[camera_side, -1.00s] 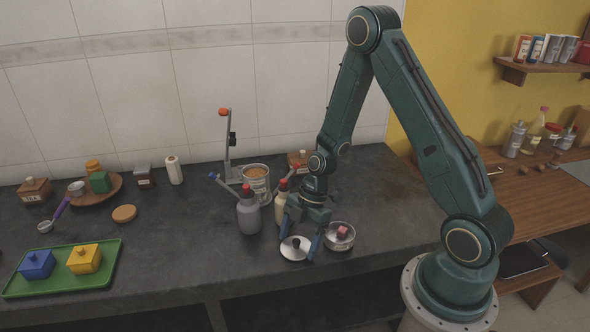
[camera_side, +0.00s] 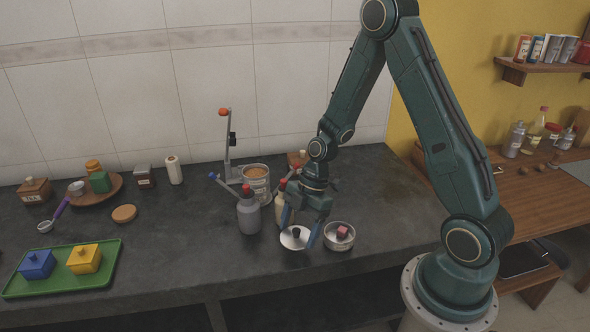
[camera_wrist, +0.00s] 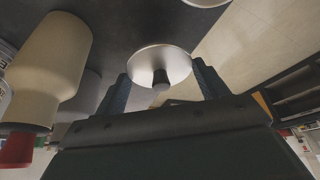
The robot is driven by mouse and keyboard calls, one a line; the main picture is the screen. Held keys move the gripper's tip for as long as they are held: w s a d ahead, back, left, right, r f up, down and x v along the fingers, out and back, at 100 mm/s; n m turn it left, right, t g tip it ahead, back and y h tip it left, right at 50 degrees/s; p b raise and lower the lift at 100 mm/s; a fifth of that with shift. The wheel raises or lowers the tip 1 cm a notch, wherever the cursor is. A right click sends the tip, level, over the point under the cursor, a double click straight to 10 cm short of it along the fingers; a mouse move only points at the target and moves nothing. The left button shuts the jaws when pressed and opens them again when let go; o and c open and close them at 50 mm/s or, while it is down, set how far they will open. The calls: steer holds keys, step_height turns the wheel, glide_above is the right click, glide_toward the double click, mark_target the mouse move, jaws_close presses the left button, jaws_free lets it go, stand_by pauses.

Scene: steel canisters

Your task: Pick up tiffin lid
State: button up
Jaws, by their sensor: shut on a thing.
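The tiffin lid (camera_side: 290,243) is a round steel disc with a dark knob. My gripper (camera_side: 300,231) is over it with one finger on each side, shut on it across its rim. In the wrist view the lid (camera_wrist: 148,53) lies between the blue fingertips of my gripper (camera_wrist: 162,72), and its dark knob points toward the camera. The lid seems to be slightly above the counter. The open round steel tiffin (camera_side: 341,246) stands just right of the lid with a pinkish-red block (camera_side: 342,231) inside.
A grey bottle (camera_side: 248,217) and a cream bottle (camera_side: 281,208) with red caps stand close to my gripper's left. A labelled can (camera_side: 257,181) is behind them. A green tray (camera_side: 60,283) with lidded boxes is far left. The counter (camera_side: 180,255) between is clear.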

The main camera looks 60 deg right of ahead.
step_height(320, 180, up, 16)
steer(key=shift+r, duration=0.2)
stand_by(0.4)
steer(key=shift+d+f, duration=0.1)
steer(key=shift+f, duration=0.05)
stand_by(0.4)
steer(key=n+g, duration=0.2)
steer(key=n, duration=0.4)
glide_above(340, 231)
steer(key=shift+f, duration=5.05)
steer(key=shift+d, duration=0.1)
steer(key=shift+f, duration=0.2)
steer(key=shift+f, duration=2.5)
steer(key=shift+f, duration=0.55)
